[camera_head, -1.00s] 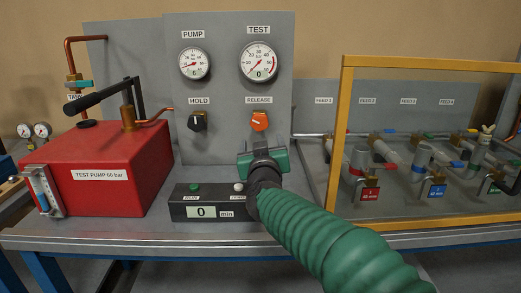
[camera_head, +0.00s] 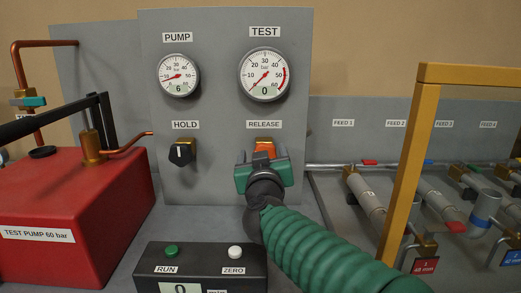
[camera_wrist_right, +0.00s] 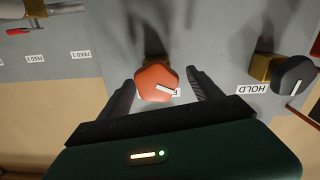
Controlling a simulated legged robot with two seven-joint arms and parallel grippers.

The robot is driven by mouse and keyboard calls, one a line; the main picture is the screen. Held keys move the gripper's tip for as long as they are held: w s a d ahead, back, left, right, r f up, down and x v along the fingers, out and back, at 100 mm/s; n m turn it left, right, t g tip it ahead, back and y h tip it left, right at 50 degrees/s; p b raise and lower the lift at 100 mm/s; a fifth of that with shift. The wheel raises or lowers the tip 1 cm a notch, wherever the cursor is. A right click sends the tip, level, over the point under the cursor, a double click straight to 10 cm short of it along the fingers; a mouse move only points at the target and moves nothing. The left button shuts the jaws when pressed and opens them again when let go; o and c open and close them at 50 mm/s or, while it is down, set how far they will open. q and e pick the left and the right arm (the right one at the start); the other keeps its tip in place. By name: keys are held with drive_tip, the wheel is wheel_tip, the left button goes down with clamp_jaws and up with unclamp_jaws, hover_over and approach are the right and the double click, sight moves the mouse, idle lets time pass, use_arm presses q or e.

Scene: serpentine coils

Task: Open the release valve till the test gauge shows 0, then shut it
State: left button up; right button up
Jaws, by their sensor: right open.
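The release valve is an orange knob (camera_head: 265,147) under the RELEASE label, partly hidden by my right gripper in the head view. My right gripper (camera_head: 262,163) is open in front of it. In the right wrist view the knob (camera_wrist_right: 154,83) sits between the two spread fingers, with gaps at both sides; its white mark points right and slightly down in that view. The test gauge (camera_head: 264,74) shows 0 in its small window, its needle at the low end of the scale. My left gripper is not in view.
The black HOLD knob (camera_head: 181,152) is left of the release valve, below the pump gauge (camera_head: 178,75), which shows 6. A black counter box (camera_head: 205,265) stands below. A yellow frame (camera_head: 405,165) stands at the right, a red pump (camera_head: 70,215) at the left.

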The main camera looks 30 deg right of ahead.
drive_tip(key=shift+d, duration=0.5)
drive_tip(key=shift+s+a+r, duration=0.1)
drive_tip(key=shift+a+r, duration=0.05)
drive_tip(key=shift+a, duration=0.2)
drive_tip(key=shift+c, duration=0.3)
drive_tip(key=shift+a, duration=0.2)
drive_tip(key=shift+c, duration=2.4)
drive_tip(key=shift+d, duration=0.2)
drive_tip(key=c, duration=0.8)
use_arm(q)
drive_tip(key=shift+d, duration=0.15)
use_arm(e)
drive_tip(key=shift+c, duration=0.2)
